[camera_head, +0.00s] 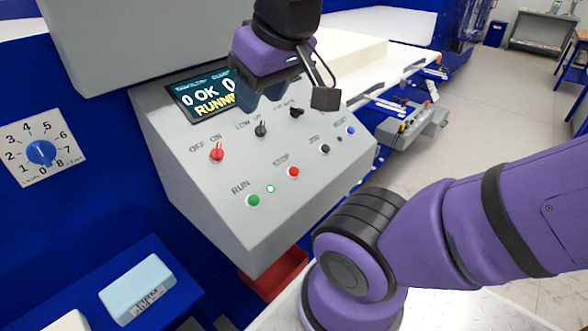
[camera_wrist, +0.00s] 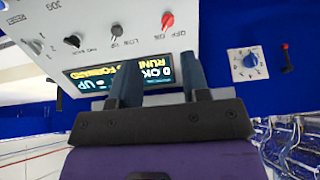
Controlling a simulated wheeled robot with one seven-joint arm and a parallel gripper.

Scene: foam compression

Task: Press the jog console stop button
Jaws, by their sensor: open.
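The jog console (camera_head: 210,185) is a grey sloped box with a labelled panel. Its red STOP button (camera_head: 293,172) is in the front row, up and right of the green RUN button (camera_head: 254,200). A small pale green lamp (camera_head: 270,188) sits between them. My gripper (camera_head: 285,100) is open and empty above the back of the panel, beside the display (camera_head: 205,95), which reads "RUNNING". It is apart from the STOP button. In the wrist view its two fingers (camera_wrist: 160,80) stand before the display; the STOP button does not show there.
A red OFF/ON knob (camera_head: 217,154), a black LOW/UP knob (camera_head: 261,129), a black JOG button (camera_head: 325,149) and a blue RESET button (camera_head: 351,130) share the panel. A numbered dial (camera_head: 41,153) is on the left. My arm crosses the lower right.

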